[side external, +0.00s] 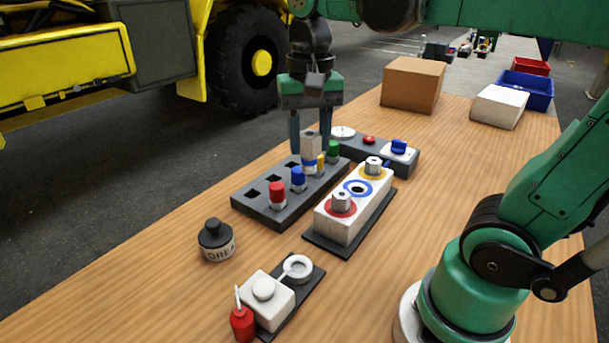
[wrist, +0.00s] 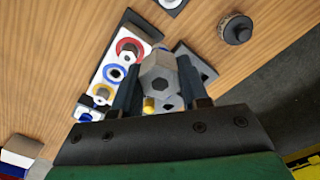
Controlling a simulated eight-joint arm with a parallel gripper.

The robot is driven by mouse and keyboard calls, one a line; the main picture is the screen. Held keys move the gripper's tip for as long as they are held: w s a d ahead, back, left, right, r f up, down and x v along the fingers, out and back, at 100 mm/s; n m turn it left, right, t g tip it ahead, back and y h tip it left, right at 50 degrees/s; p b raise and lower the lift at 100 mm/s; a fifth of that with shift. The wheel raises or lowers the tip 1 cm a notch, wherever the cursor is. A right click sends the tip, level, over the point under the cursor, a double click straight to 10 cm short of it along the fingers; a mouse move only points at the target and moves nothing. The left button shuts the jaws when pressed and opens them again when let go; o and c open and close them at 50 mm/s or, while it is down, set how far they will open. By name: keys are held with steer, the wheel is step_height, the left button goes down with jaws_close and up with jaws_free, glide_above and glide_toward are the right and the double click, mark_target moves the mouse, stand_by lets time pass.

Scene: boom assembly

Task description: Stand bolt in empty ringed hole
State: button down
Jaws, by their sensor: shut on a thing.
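My gripper (side external: 310,150) points down over the dark bolt rack (side external: 253,207), its fingers shut on a grey hex-headed bolt (side external: 311,142) with a blue band low on it. In the wrist view the bolt's head (wrist: 160,72) shows large between the two fingers. A white block (side external: 338,226) stands to the right of the rack. Its middle hole, inside a blue ring (side external: 358,188), is empty. The red ring (side external: 341,208) and the yellow ring (side external: 373,171) each have a bolt standing in them. Whether the held bolt's lower end is clear of the rack is hidden.
Red (side external: 278,194), blue (side external: 298,179) and green (side external: 333,151) capped pieces stand in the rack, with a yellow one partly hidden. A dark pot (side external: 217,241) and a white block with a red bottle (side external: 242,323) are in front. Boxes (side external: 412,84) stand behind.

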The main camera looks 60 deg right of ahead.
steer(key=s+d+m, duration=0.2)
steer(key=d+m, duration=0.2)
steer(key=d, duration=1)
steer(key=shift+d+f, duration=0.15)
steer(key=shift+f, duration=2.35)
steer(key=shift+d+f, duration=0.1)
steer(key=shift+f, duration=2.4)
steer(key=shift+f, duration=0.8)
steer(key=shift+f, duration=0.75)
steer(key=shift+f, duration=0.1)
steer(key=shift+c, duration=1.8)
jaws_free()
